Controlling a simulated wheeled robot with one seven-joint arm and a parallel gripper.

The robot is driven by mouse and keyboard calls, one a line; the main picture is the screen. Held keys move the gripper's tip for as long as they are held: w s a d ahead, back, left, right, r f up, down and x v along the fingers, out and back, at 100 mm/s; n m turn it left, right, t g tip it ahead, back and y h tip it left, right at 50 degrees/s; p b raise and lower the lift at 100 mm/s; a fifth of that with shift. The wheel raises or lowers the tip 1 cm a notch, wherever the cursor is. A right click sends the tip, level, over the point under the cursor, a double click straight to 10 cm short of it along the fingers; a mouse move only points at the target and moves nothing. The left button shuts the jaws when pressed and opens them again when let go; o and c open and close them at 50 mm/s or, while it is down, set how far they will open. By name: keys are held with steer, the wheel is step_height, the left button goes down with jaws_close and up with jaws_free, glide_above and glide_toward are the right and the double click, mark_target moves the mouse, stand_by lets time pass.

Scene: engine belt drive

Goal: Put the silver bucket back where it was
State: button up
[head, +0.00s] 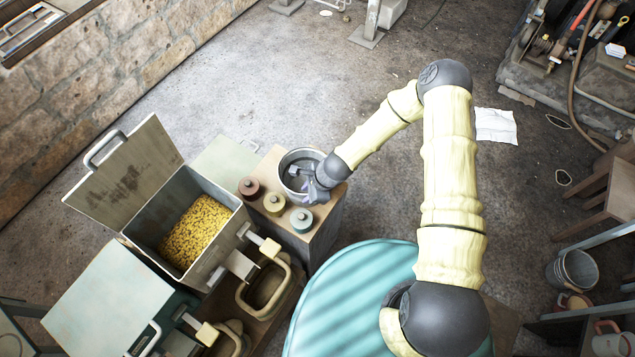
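A round silver bucket (289,178) stands on or just above the back of a small wooden stand (327,222), left of centre. It looks upright, and its open top faces the camera. My gripper (311,188) is at the bucket's near right rim, with the arm reaching in from the right. The fingers are small and partly hidden by the wrist. I cannot tell whether they are closed on the rim or only beside it. A second grey metal bucket (573,270) stands at the far right.
Red, yellow and teal lidded pots (274,203) line the stand's front. Left is an open metal bin (150,232) of yellow grains (195,231), its lid raised. Floor behind the stand is clear.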

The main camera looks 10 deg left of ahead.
steer(key=b+v, duration=0.1)
steer(key=v, duration=0.9)
steer(key=shift+s+r, duration=0.1)
steer(key=shift+r, duration=0.05)
stand_by(0.4)
steer(key=s+d+r+n+t+h, duration=0.1)
steer(key=s+d+r+n+h, duration=0.1)
steer(key=d+r+n, duration=0.5)
steer(key=s+d+r+n+t+h, duration=0.1)
steer(key=d+r+n, duration=0.6)
steer(key=d+r, duration=0.8)
step_height(320, 180, up, 3)
steer(key=shift+s+d+f+t+h, duration=0.15)
steer(key=shift+s+d+t+h, duration=0.15)
steer(key=shift+s+h, duration=0.7)
steer(key=shift+a, duration=0.1)
